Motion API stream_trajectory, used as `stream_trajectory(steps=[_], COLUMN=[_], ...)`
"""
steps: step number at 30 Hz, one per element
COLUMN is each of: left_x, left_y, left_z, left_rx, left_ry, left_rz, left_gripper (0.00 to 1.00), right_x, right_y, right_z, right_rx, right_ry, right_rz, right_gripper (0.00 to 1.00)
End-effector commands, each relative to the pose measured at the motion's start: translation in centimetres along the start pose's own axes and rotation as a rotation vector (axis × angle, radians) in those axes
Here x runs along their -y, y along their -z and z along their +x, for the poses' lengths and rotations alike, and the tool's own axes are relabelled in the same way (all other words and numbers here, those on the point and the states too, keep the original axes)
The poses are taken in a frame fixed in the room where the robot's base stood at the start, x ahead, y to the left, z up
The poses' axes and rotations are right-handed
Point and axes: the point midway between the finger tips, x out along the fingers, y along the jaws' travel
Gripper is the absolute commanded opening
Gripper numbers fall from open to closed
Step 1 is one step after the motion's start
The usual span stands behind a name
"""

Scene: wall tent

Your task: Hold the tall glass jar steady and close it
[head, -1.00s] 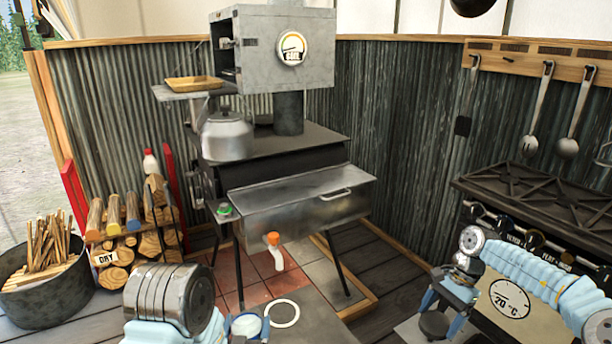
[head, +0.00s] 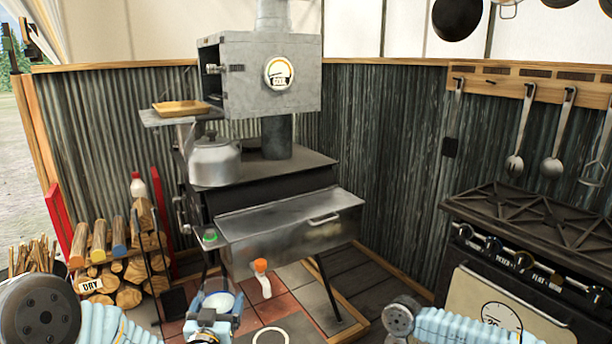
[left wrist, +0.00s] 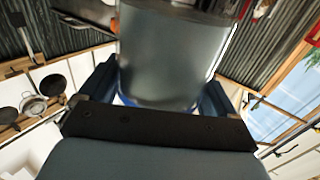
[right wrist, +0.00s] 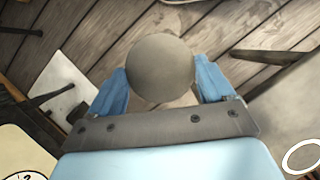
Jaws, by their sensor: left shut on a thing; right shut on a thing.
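In the left wrist view the jar (left wrist: 172,55) is a large grey, see-through cylinder, with a finger on each side. My right gripper (right wrist: 163,92) is shut on a round, grey-brown lid (right wrist: 160,66), seen face-on in the right wrist view. In the head view the right gripper and lid are out of frame below. Jar and lid are apart.
A white ring (head: 270,337) lies on the surface at the lower edge. Behind stand a wood stove with a metal water tank (head: 290,222), its orange tap (head: 261,267) and a kettle (head: 214,162). A black cooker (head: 530,240) is at the right, firewood (head: 125,265) at the left.

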Motion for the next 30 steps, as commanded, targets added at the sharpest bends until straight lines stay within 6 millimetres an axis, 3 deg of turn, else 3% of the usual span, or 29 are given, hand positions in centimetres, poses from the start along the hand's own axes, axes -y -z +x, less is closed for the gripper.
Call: stream_trajectory(steps=[8,14,30], left_x=[-0.1,-1.4,-11.3], left_y=[0.1,-1.3,-10.8], left_z=[0.0,-0.7,-5.9], left_rx=[-0.004,-0.001,0.002], left_ry=[-0.002,-0.060,-0.499], left_rz=[0.000,0.001,-0.002], left_gripper=[0.26,0.26,0.26], right_x=[0.0,0.0,0.0], right_y=[0.0,0.0,0.0], right_z=[0.0,0.0,0.0], right_rx=[0.000,0.000,0.001], right_ry=[0.001,0.001,0.002], right_rz=[0.003,0.004,0.004], right_gripper=[0.53,0.53,0.53])
